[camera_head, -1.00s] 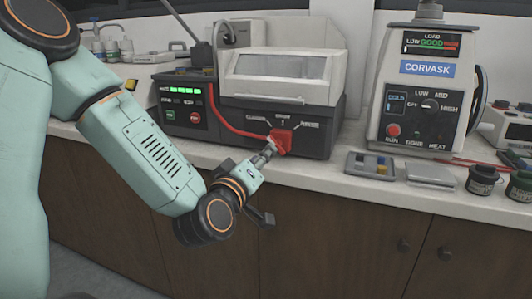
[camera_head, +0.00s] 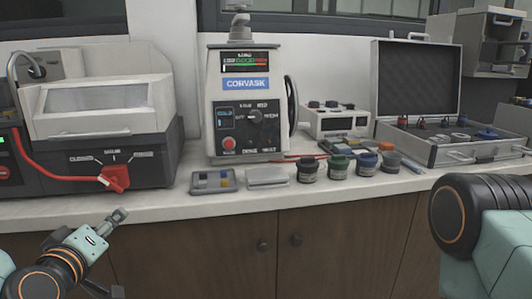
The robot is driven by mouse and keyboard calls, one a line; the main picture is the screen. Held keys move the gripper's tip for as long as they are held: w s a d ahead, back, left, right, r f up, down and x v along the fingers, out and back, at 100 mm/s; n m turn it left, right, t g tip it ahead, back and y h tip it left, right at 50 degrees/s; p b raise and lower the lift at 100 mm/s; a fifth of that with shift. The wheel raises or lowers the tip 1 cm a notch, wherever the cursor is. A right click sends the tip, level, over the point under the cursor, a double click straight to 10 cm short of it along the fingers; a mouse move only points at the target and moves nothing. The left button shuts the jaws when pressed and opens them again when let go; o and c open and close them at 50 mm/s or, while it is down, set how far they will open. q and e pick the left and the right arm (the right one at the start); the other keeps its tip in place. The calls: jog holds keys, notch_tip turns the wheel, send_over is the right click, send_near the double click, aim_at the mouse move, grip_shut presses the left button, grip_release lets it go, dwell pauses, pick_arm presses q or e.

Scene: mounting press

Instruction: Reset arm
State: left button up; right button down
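My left gripper (camera_head: 118,217) is at the lower left, in front of the counter edge. It is apart from the red selector knob (camera_head: 115,178) on the dark-based machine with the clear-fronted lid (camera_head: 95,103). Its fingertips look close together, but they are small and I cannot tell whether they are open or shut. I see nothing held. My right arm shows at the right edge as a dark joint and a teal link; its gripper is out of view. The CORVASK mounting press (camera_head: 243,115) stands upright at the middle of the counter.
The counter (camera_head: 235,203) holds a small tray (camera_head: 213,181), a flat silver case (camera_head: 267,177), several lidded jars (camera_head: 338,166), a small dial box (camera_head: 336,121) and an open case (camera_head: 465,150). Cabinet doors (camera_head: 200,250) are below. Space before the counter's middle is clear.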

pick_arm(q)
jog(key=s+d+f+m+g+h+p, duration=0.1)
jog(key=s+d+f+m+g, duration=0.15)
jog(key=f, duration=0.35)
jog(key=s+d+f+m+g+h, duration=0.1)
jog(key=s+d+f+g, duration=0.15)
jog(key=f, duration=0.25)
jog(key=s+d+f+m+g+p, duration=0.1)
jog(key=s+f+m+g, duration=0.1)
jog(key=s+f, duration=0.4)
jog(key=s+d+f+m+g+p, duration=0.1)
jog(key=s+f+g, duration=0.4)
jog(key=s, duration=0.7)
jog(key=s+d+f+m+g+p, duration=0.1)
jog(key=s+d+f+m+g, duration=0.1)
jog(key=s+f, duration=0.5)
jog(key=shift+s+f+m+g, duration=0.2)
jog(key=shift+s+m+g, duration=0.15)
jog(key=shift+s+g, duration=0.6)
jog(key=shift+d, duration=0.1)
